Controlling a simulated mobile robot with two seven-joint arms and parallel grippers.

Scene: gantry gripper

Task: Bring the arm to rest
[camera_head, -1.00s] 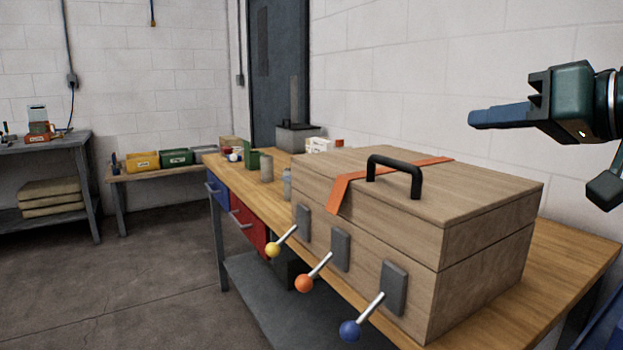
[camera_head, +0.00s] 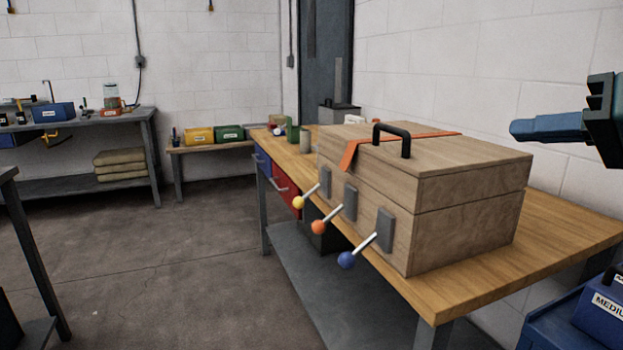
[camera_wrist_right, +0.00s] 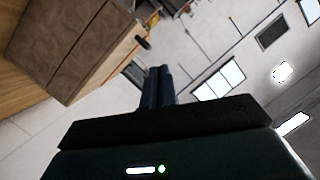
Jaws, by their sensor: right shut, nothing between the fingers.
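My right gripper (camera_head: 514,129) is in the upper right of the head view, in the air to the right of the wooden box. Its blue fingers are together and point left, with nothing between them. In the right wrist view the fingers (camera_wrist_right: 159,72) also show closed, and the box is at the upper left, apart from them. The wooden box (camera_head: 465,195) stands shut on the workbench, with a black handle (camera_head: 405,135) and an orange strap (camera_head: 352,150) on its lid. My left gripper is not in view.
The wooden workbench (camera_head: 560,225) has several ball-ended levers over its front edge, fixed to the box. A blue case (camera_head: 600,315) is at the lower right. A low bench with yellow (camera_head: 199,136) and green bins stands at the back. The floor at left centre is clear.

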